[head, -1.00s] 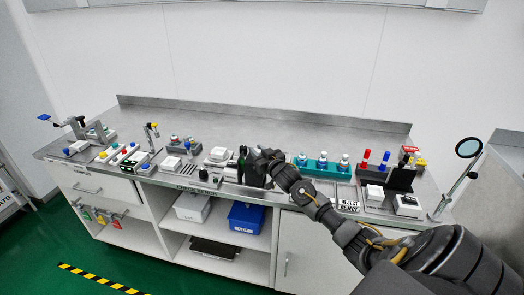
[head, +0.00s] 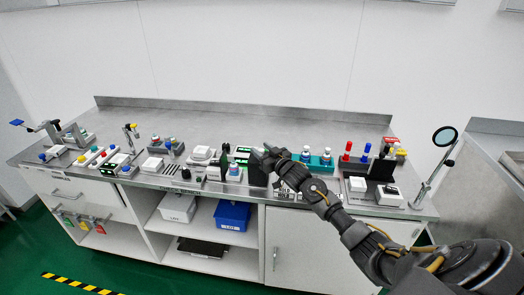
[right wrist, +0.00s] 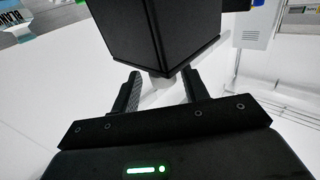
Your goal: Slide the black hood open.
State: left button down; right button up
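The black hood (head: 258,173) is a dark box near the front edge of the bench, right of a green-lit unit (head: 242,154). In the right wrist view the hood (right wrist: 152,35) fills the top centre. A short grey knob (right wrist: 160,84) shows at its lower edge. My right gripper (head: 267,157) is at the hood's right side in the head view. In the right wrist view its two fingers (right wrist: 160,82) are apart, one on each side of the knob, with gaps visible. My left gripper is not in view.
An upright black part (head: 225,158) stands left of the hood. A teal rack of blue-capped bottles (head: 316,161) is to the right, behind my forearm. A white unit with a black panel (head: 388,194) stands further right. The back of the bench (head: 210,120) is clear.

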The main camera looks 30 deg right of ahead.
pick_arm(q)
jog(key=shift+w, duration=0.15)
pick_arm(e)
jog(key=shift+s+f, duration=0.1)
jog(key=shift+s, duration=0.3)
pick_arm(q)
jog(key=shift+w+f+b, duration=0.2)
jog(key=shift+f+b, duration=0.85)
jog(key=shift+b, duration=0.05)
pick_arm(e)
jog(key=s, duration=1)
jog(key=shift+d, duration=0.3)
